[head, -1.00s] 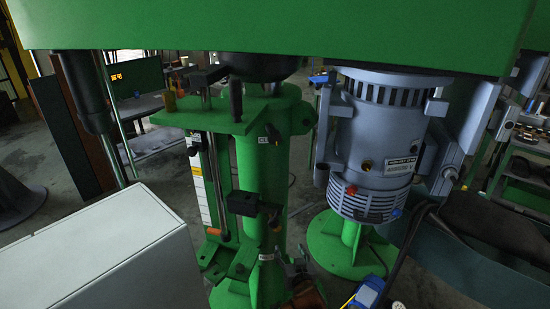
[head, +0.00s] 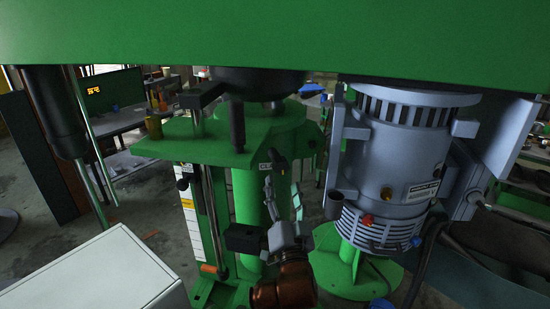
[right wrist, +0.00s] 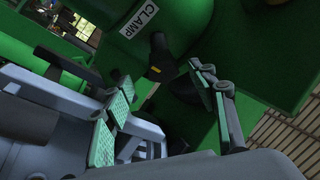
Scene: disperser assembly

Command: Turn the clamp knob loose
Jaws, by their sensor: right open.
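The clamp knob (right wrist: 160,57) is a black lever-like part with a small yellow mark in the right wrist view. It sits on the green machine beside a white label reading CLAMP (right wrist: 139,18). The label also shows, partly hidden, in the head view (head: 265,167). My right gripper (head: 282,190) is upright beside the green column, just below the label. In the right wrist view its padded fingers (right wrist: 160,80) are apart, with the knob ahead of the gap between them. I see no contact with the knob. My left gripper is not in view.
A green beam (head: 270,40) crosses the top of the head view. A grey motor (head: 385,165) stands close to the right of my right arm. A black block (head: 242,238) on a rod is just left of my right gripper. A white cabinet (head: 95,275) fills the lower left.

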